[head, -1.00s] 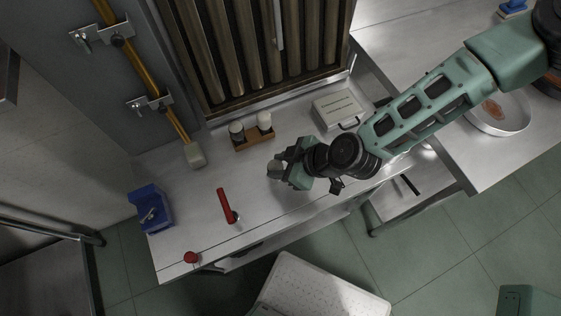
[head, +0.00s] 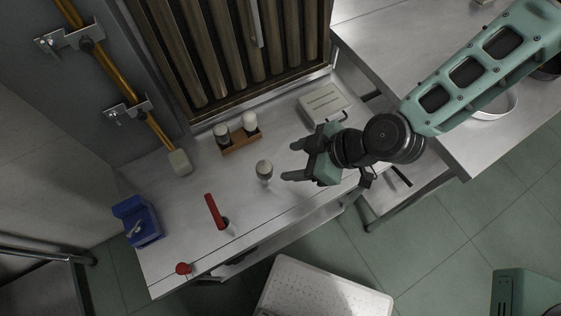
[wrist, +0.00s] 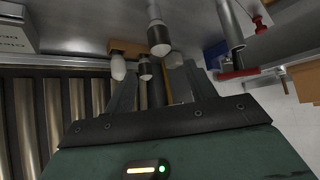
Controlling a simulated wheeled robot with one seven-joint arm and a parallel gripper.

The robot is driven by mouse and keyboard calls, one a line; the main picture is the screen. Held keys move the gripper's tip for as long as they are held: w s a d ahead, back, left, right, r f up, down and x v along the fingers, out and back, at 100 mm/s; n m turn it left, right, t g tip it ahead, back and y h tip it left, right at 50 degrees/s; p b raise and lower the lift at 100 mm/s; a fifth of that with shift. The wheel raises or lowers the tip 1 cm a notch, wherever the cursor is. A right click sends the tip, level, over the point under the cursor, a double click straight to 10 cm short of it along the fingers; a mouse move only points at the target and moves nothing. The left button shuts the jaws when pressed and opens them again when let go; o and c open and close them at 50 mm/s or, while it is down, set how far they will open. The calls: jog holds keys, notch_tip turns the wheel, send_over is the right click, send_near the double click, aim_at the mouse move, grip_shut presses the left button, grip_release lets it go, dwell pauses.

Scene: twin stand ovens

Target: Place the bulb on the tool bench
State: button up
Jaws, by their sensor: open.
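The bulb (head: 264,167), a pale rounded head on a darker base, stands on the steel tool bench (head: 235,188) near its middle. It also shows in the wrist view (wrist: 158,38), beyond and between my fingers. My gripper (head: 294,161) is open and empty. It is just right of the bulb, with its fingers pointing at it and a visible gap between them. In the wrist view my gripper (wrist: 160,75) shows both fingers spread apart.
A wooden holder (head: 242,145) with two light-topped pieces stands behind the bulb. A red-handled tool (head: 214,211), a blue vise (head: 136,222) and a red knob (head: 183,268) are to the left. A grey case (head: 323,101) is at the back right.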

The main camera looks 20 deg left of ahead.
jog(key=shift+v, duration=1.6)
jog(key=shift+s, duration=0.1)
jog(key=s+d+r+m+h, duration=0.1)
jog(key=d+r+m+h, duration=0.3)
jog(key=d+r, duration=0.5)
jog(key=s+d+r+m+t+h, duration=0.1)
jog(key=s+d+r+m+h, duration=0.1)
jog(key=d+r+m+h, duration=0.2)
jog(key=shift+s+d+r+m, duration=0.35)
jog(key=shift+d+r+m, duration=1.35)
jog(key=shift+d+r, duration=1.35)
jog(key=shift+d+f, duration=0.25)
jog(key=shift+s, duration=0.1)
